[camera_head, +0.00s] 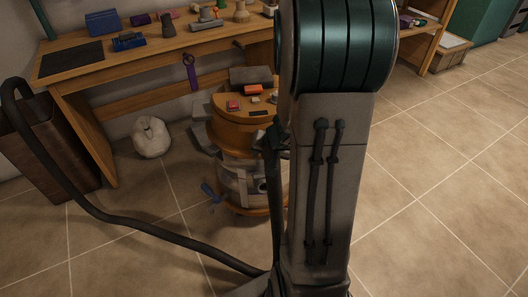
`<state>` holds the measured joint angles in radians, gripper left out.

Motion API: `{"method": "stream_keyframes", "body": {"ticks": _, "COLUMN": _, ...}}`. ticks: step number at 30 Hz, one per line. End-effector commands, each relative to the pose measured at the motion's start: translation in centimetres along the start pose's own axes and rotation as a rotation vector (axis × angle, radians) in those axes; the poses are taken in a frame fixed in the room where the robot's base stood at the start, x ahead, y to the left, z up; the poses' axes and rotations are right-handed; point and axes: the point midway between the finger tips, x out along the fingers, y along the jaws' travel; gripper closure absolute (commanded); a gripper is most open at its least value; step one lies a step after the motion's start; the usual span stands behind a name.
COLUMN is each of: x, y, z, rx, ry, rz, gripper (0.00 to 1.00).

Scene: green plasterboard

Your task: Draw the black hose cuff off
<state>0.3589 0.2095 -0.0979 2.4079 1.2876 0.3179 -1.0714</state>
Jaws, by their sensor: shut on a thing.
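A dark hose (135,228) arches up at the far left, drops, and runs right across the tiled floor to the bottom centre. Its right end goes out of sight at the foot of my forearm, so I cannot make out the black cuff. A round vacuum-like machine (237,128) with an orange-brown top and a pale, partly clear lower body stands behind my arm. My forearm hides its right side. My gripper is not visible; the forearm and the bottom edge of the picture hide its fingers and anything between them.
A wooden workbench (72,79) with tools stands behind, at the left. A brown cabinet (45,150) and a white bag (151,138) stand by it. Small items, including an orange one (253,89), lie on the machine's top. Tiled floor (440,190) is clear at the right.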

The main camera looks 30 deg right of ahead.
Motion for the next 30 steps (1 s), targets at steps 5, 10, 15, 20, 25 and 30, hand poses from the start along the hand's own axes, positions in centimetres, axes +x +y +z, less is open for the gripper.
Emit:
{"method": "stream_keyframes", "body": {"ticks": 5, "x": -0.6, "y": 0.0, "z": 0.4, "rx": 0.001, "ry": 0.001, "rz": -0.001, "gripper": 0.97}}
{"method": "stream_keyframes", "body": {"ticks": 10, "x": -1.2, "y": 0.0, "z": 0.8, "rx": 0.000, "ry": 0.001, "rz": 0.000, "gripper": 0.97}}
{"method": "stream_keyframes", "body": {"ticks": 15, "x": -1.8, "y": 0.0, "z": 1.2, "rx": 0.000, "ry": 0.001, "rz": 0.000, "gripper": 0.97}}
{"method": "stream_keyframes", "body": {"ticks": 20, "x": -2.3, "y": 0.0, "z": 1.6, "rx": 0.001, "ry": 0.001, "rz": 0.000, "gripper": 0.97}}
{"method": "stream_keyframes", "body": {"ticks": 25, "x": -2.7, "y": 0.0, "z": 1.9, "rx": 0.000, "ry": 0.001, "rz": 0.000, "gripper": 0.97}}
{"method": "stream_keyframes", "body": {"ticks": 30, "x": -2.7, "y": 0.0, "z": 1.9, "rx": 0.000, "ry": 0.001, "rz": 0.000, "gripper": 0.97}}
